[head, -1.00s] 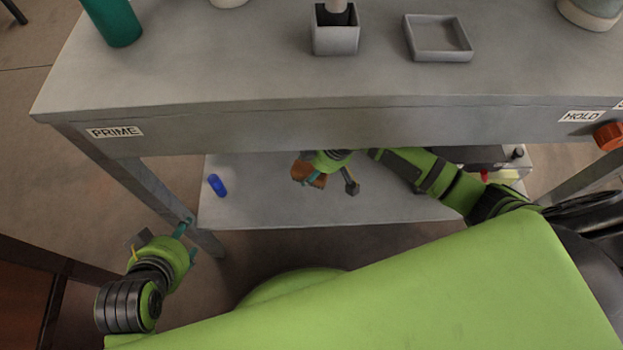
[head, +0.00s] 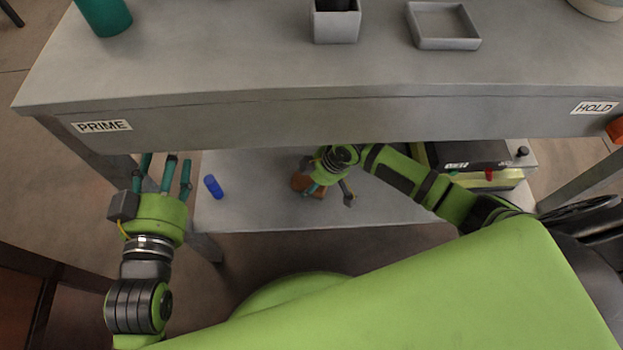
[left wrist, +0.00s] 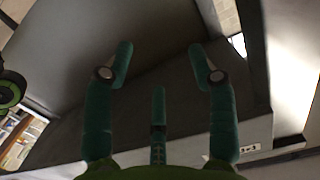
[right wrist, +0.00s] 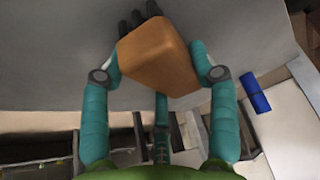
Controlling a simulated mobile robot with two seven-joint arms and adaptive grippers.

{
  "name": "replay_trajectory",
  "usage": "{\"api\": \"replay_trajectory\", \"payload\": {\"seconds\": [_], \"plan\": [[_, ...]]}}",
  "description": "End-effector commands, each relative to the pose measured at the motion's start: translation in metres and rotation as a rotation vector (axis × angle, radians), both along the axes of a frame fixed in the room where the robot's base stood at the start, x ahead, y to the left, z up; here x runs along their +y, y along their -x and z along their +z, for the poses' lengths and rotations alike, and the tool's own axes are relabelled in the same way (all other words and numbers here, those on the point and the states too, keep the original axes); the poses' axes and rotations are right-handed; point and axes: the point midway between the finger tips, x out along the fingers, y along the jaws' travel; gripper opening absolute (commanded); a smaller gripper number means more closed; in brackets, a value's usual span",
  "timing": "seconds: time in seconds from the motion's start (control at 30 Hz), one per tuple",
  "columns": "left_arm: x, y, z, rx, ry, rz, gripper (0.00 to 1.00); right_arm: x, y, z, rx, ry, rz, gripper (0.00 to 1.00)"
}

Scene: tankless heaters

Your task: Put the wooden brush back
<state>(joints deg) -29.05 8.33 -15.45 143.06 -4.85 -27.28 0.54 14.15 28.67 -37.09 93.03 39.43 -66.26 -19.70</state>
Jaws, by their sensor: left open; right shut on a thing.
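The wooden brush, an orange-brown block (right wrist: 160,57) with black bristles, is gripped between the teal fingers of my right gripper (right wrist: 161,74) in the right wrist view. In the head view my right gripper (head: 326,190) is over the lower shelf, below the tabletop's front edge, and partly hides the brush (head: 302,183). I cannot tell whether the brush touches the shelf. My left gripper (head: 166,170) is open and empty by the table's front left corner, below the PRIME label. Its spread fingers also show in the left wrist view (left wrist: 164,65).
On the lower shelf (head: 255,205) lie a blue cylinder (head: 213,187) and, at right, a dark box-like device (head: 470,155). The tabletop (head: 230,60) overhangs them. It holds a teal cup (head: 104,14), a grey square holder (head: 336,27) and a shallow grey tray (head: 444,40).

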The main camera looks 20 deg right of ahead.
Motion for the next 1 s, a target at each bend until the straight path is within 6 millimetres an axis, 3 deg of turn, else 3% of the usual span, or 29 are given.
{"api": "replay_trajectory", "payload": {"seconds": [0.4,0.43,0.47,0.9,1.0], "plan": [[-0.001,0.0,0.004,-0.022,0.005,-0.003,0.57,0.0,0.0,-0.003,0.0,0.0,0.0,0.34],[-0.001,0.0,0.005,-0.024,0.006,-0.004,0.57,0.0,0.0,-0.003,0.0,0.0,0.0,0.72],[-0.001,0.0,0.005,-0.023,0.006,-0.004,0.57,0.0,0.0,-0.003,0.0,0.0,0.0,0.84],[-0.001,0.0,0.004,-0.012,0.004,-0.003,0.57,0.0,0.0,0.001,0.0,0.0,0.0,0.84],[0.004,0.001,-0.01,0.058,-0.016,0.01,0.57,-0.002,0.001,0.005,0.001,0.001,0.0,0.84]]}}
